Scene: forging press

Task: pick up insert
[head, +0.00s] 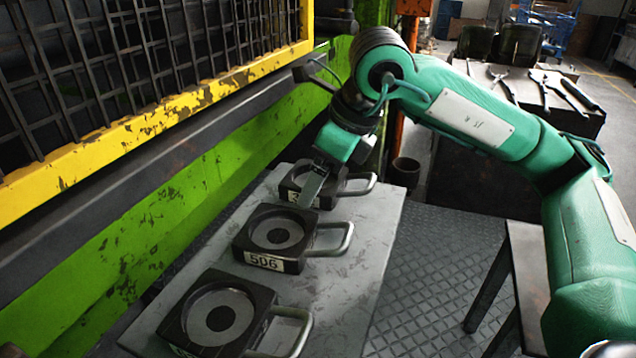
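Three dark square inserts with round recesses and grey loop handles on their right sides lie in a row on a grey metal table (368,240). The near insert (188,322) is empty of any gripper. The middle insert (242,238) carries a label reading 506. The far insert (291,184) has its label partly covered by my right gripper (313,188). That gripper points down over the far insert, left of its handle (366,185). One flat finger shows; the finger gap is hidden, and I cannot tell whether it touches the insert. My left gripper is not in view.
A green press frame (150,222) with a yellow-edged mesh guard (150,125) runs along the left of the table. A dark bench (505,85) with several tongs stands at the back right. A small dark container (405,171) stands beyond the table. Patterned floor (440,260) is open at right.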

